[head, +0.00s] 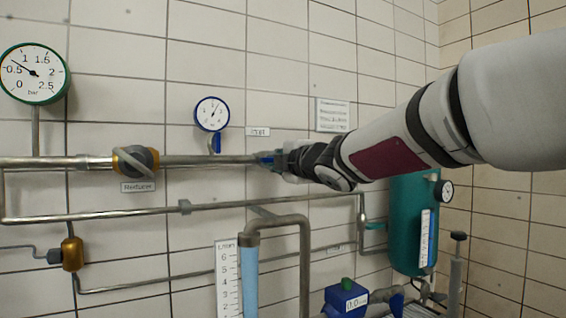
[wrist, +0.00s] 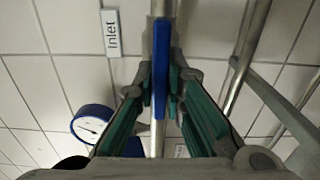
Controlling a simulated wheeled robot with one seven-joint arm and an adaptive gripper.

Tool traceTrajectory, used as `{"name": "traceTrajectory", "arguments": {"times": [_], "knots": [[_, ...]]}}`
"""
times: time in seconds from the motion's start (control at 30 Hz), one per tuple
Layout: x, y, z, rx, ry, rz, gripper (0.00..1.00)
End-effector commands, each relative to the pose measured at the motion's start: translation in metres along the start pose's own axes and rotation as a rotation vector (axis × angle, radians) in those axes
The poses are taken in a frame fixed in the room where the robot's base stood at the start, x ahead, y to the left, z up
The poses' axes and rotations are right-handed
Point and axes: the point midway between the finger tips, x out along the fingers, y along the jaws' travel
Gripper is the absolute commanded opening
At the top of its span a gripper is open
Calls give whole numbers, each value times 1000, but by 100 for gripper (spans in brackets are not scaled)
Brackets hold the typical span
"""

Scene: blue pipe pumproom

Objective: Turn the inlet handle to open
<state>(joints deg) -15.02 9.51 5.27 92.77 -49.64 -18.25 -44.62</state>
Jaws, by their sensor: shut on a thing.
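The inlet handle is a long blue lever (wrist: 160,68) in the middle of the wrist view, running in line with the grey pipe (wrist: 155,143) behind it in that picture. My gripper (wrist: 162,88) has a green-padded finger on each side of the lever and is shut on it. In the head view, my gripper (head: 283,161) is at the upper pipe's right end, and a bit of the blue handle (head: 265,158) shows at its tip. My gripper hides most of the valve there. The "Inlet" label (wrist: 111,33) is left of the lever; the label (head: 258,132) also shows in the head view.
A small blue-rimmed gauge (head: 212,114) stands left of my gripper. A green-rimmed gauge (head: 34,73) and a grey-handled valve (head: 136,161) are farther left. A lower pipe (head: 215,206) and a bent pipe (head: 303,255) run below. A green tank (head: 405,225) stands under my arm.

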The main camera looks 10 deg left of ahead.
Motion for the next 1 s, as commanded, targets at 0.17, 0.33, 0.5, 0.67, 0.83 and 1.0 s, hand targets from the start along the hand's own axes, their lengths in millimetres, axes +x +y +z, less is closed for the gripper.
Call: {"name": "traceTrajectory", "arguments": {"times": [0.17, 0.33, 0.5, 0.67, 0.83, 1.0], "knots": [[0, -2, -1, -3, 2, -3, 13], [0, -1, -1, -1, 1, -2, 30], [0, -1, 0, -1, 1, -1, 30], [-7, 0, 0, -1, 0, 0, 30], [-33, 1, 0, -1, -1, 0, 30], [-68, 1, 0, -2, -1, 1, 30]]}}
